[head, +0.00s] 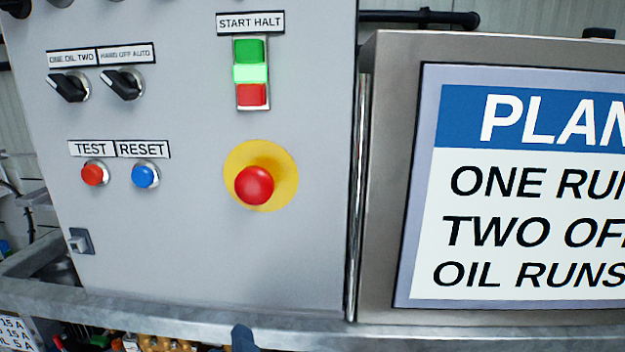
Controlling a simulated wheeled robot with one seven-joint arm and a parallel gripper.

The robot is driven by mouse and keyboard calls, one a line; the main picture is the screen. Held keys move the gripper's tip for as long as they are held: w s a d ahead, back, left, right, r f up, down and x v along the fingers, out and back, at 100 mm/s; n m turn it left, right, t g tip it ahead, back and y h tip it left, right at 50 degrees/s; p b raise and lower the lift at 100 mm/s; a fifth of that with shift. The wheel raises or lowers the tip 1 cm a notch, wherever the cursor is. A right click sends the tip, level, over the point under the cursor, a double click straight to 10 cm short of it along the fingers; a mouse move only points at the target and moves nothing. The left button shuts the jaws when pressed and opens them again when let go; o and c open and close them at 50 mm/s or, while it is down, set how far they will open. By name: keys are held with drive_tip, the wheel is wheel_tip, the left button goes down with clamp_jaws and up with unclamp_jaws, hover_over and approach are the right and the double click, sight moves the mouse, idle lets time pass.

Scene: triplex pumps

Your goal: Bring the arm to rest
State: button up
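My gripper does not show clearly in the head view, and neither does the rest of my arm. The grey control panel (200,235) fills the left and middle of the view. It carries a selector knob labelled ONE OIL TWO (68,87) and another labelled HAND OFF AUTO (122,84). A START HALT block (251,73) has a green top, a bright lit middle and a red bottom. A red TEST button (94,174), a blue RESET button (145,175) and a red mushroom button (254,185) on a yellow disc sit below.
A framed PLAN board (530,190) stands at the right, cut off by the picture edge. A metal rail (190,318) runs below the panel. Coloured parts (160,343) show under it at the bottom edge. A small latch (80,241) is on the panel's lower left.

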drive_tip(key=s+d+f+m+g+h, duration=0.1)
drive_tip(key=s+d+f+m, duration=0.1)
drive_tip(key=s+d+f, duration=0.55)
drive_tip(key=s+d+f+m, duration=0.2)
drive_tip(key=s+d+f, duration=0.25)
drive_tip(key=d, duration=0.55)
drive_tip(key=s+d+r+m+h, duration=0.1)
drive_tip(key=s+d+m, duration=0.3)
drive_tip(key=s, duration=0.5)
drive_tip(key=s+d+r+m+h, duration=0.2)
drive_tip(key=s+d+m+h, duration=0.1)
drive_tip(key=s+d, duration=0.6)
drive_tip(key=shift+s+d+r+m+g+h, duration=0.25)
drive_tip(key=shift+s+m+g+h, duration=0.2)
drive_tip(key=shift+m, duration=0.15)
clamp_jaws()
idle(0.8)
